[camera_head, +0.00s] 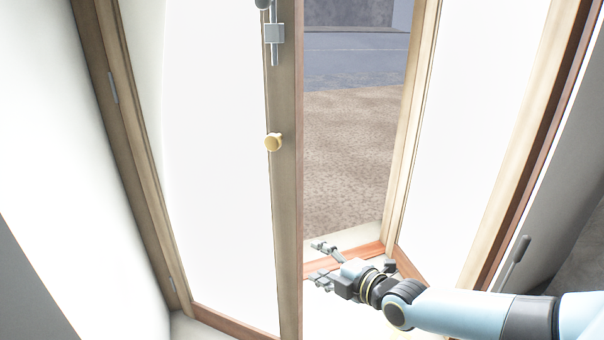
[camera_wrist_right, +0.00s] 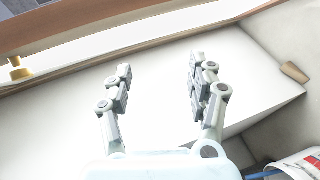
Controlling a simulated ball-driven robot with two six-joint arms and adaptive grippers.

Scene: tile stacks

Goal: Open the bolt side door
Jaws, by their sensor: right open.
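The bolt side door (camera_head: 215,150) is the left leaf, a white panel in a wooden frame. Its grey slide bolt (camera_head: 274,35) sits high on the free-edge stile, and a round brass knob (camera_head: 273,142) sits below it. The leaf stands ajar, with a gap at its right edge. My right gripper (camera_head: 322,262) is low in the gap, right of the stile and below the knob. In the right wrist view its fingers (camera_wrist_right: 158,86) are spread and empty; a brass knob (camera_wrist_right: 19,69) shows at the far left, apart from them. My left gripper is not in view.
A second leaf (camera_head: 470,130) with a wooden frame stands at the right. Through the opening lie brown ground (camera_head: 345,150) and grey paving. A reddish wooden sill (camera_head: 365,250) runs near my right gripper. A lever handle (camera_head: 514,258) shows at the lower right.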

